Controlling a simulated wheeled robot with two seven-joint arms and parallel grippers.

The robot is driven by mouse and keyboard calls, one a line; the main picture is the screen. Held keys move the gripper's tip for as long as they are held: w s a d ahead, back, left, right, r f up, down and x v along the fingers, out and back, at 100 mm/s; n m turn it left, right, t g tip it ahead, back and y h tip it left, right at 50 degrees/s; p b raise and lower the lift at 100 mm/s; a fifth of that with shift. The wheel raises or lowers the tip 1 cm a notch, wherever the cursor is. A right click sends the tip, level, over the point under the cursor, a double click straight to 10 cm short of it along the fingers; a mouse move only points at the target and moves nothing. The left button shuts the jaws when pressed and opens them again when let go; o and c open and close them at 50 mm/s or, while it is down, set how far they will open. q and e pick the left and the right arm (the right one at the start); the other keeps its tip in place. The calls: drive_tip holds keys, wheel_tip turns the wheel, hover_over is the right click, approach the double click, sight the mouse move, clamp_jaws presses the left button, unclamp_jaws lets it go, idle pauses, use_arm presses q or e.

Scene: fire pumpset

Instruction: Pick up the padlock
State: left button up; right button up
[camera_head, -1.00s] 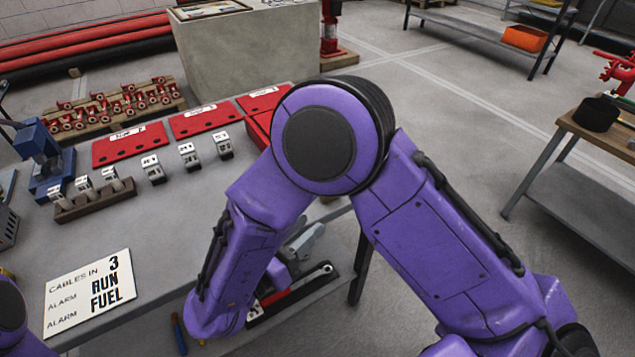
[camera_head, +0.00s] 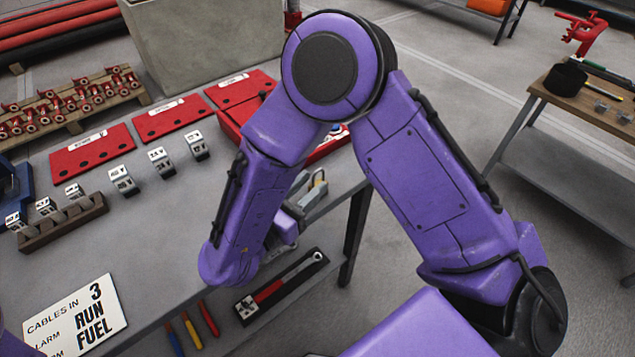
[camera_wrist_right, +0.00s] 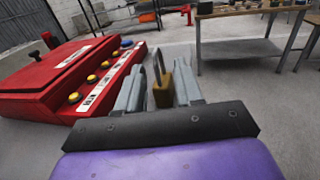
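The padlock (camera_wrist_right: 162,94) shows in the right wrist view as a small brass-coloured block with a dark shackle, standing between the two grey fingers of my right gripper (camera_wrist_right: 160,92). The fingers are apart on either side of it; contact is not clear. In the head view my right gripper (camera_head: 308,198) is partly hidden behind my purple forearm, near the table's right edge.
A red control box (camera_wrist_right: 75,75) with coloured buttons stands left of the gripper in the wrist view. The grey table (camera_head: 150,240) holds red plates (camera_head: 92,150), numbered blocks (camera_head: 122,180) and a sign (camera_head: 75,318). A lower tray (camera_head: 268,298) holds a wrench. A workbench (camera_head: 580,105) stands right.

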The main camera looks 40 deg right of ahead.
drive_tip(key=shift+x, duration=1.15)
clamp_jaws()
wheel_tip(320, 180, up, 3)
drive_tip(key=shift+a+r, duration=0.1)
drive_tip(key=shift+r, duration=0.15)
drive_tip(key=s+a+r, duration=0.8)
drive_tip(key=s+r, duration=0.1)
drive_tip(key=s, duration=0.2)
drive_tip(key=shift+s+a+r, duration=0.15)
drive_tip(key=shift+s+r, duration=0.05)
drive_tip(key=shift+r, duration=0.05)
